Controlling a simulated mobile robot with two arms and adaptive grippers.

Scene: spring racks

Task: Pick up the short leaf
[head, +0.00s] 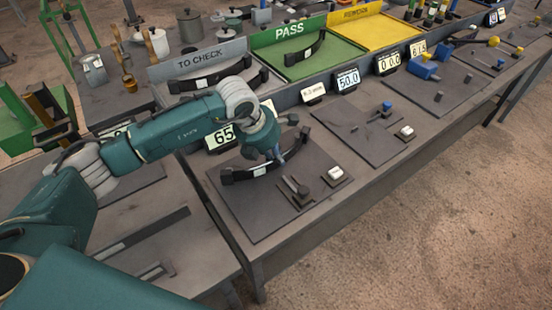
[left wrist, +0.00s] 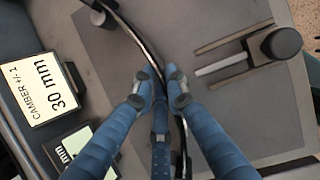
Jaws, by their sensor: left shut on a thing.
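A dark curved leaf (head: 240,174) with a pale label is at the grey mat (head: 250,215) in front of the 65 display (head: 222,137). My left gripper (head: 279,158) is shut on the leaf near its middle. In the left wrist view, both blue fingertips (left wrist: 162,86) press on either side of the leaf (left wrist: 134,40). I cannot tell whether the leaf touches the mat or hangs just above it. More dark leaves (head: 190,85) lie in the grey TO CHECK tray (head: 165,70). My right gripper is not in view.
A dark gauge tool (head: 296,190) and a white block (head: 335,173) sit right of the leaf. A camber card (left wrist: 38,88) stands beside it in the left wrist view. Behind are the green PASS tray (head: 340,60) with a leaf and the yellow REWORK tray (head: 395,30).

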